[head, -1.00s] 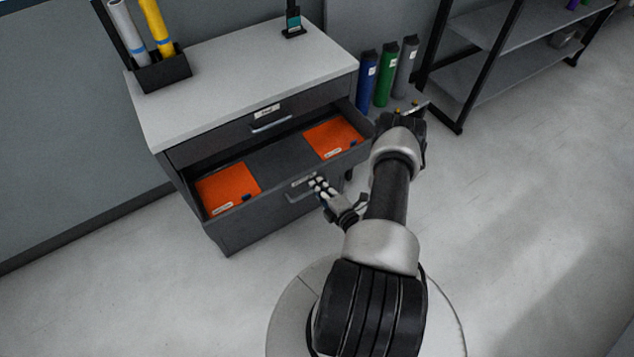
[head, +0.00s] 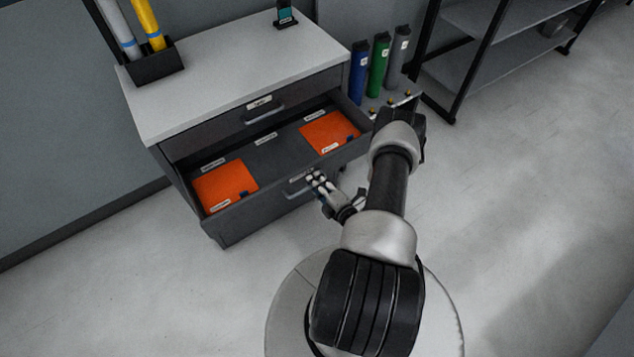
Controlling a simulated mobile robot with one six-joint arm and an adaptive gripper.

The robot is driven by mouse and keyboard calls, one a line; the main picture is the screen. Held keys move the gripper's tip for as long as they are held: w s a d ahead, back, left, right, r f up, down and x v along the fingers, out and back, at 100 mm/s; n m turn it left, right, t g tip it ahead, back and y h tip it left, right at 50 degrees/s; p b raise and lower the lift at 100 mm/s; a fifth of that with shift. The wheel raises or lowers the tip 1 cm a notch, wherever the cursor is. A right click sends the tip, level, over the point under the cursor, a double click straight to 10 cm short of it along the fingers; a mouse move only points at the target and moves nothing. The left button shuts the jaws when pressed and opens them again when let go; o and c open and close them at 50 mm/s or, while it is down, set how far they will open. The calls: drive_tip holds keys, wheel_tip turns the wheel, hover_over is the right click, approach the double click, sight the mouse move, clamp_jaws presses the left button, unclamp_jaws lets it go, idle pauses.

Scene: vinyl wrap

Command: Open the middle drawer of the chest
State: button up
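The grey chest (head: 235,62) with a pale top stands at the left in the head view. Its middle drawer (head: 268,160) is pulled well out, showing two orange compartments at its left and right and a dark one between them. The drawer handle (head: 298,187) is on its front, below a small label. My gripper (head: 317,179) is at the right part of this handle, its fingers closed around the bar as far as I can see. The top drawer (head: 225,128) is shut. The drawer below is hidden behind the open one.
Blue, green and grey rolls (head: 379,66) stand right of the chest. A black-framed shelf (head: 480,60) is farther right. Floor at the right is clear.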

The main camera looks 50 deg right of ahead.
drive_tip(key=v, duration=0.7)
drive_tip(key=shift+s, duration=0.25)
drive_tip(key=shift+s, duration=0.1)
idle(0.4)
